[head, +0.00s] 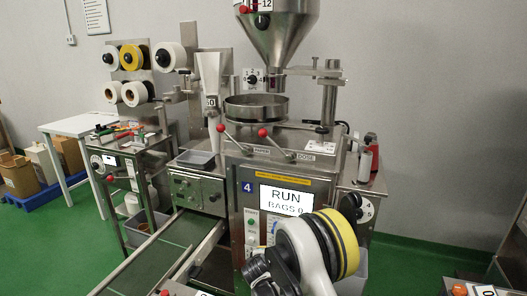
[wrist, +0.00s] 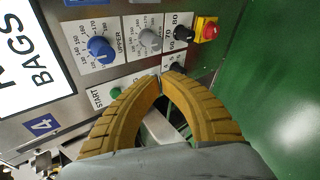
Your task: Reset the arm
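In the wrist view my gripper (wrist: 162,77) has two curved, ribbed yellow-brown fingers whose tips meet, or nearly meet, in front of the machine's control panel. Nothing shows held between the tips. Behind them are a blue knob (wrist: 101,48), a grey knob (wrist: 149,38), a green start button (wrist: 115,93) and a red stop button (wrist: 209,29) on a yellow base. I cannot tell whether the fingers touch the panel. In the head view my arm (head: 308,252), with a yellow and black ring, covers part of the machine front; the fingertips cannot be made out there.
The teabag machine (head: 240,190) has a display (head: 286,200) reading RUN, BAGS 0. A steel hopper (head: 277,35) stands above it. A conveyor (head: 165,255) runs to the lower left. A white table (head: 75,125) stands at left. Green floor (head: 420,250) is clear at right.

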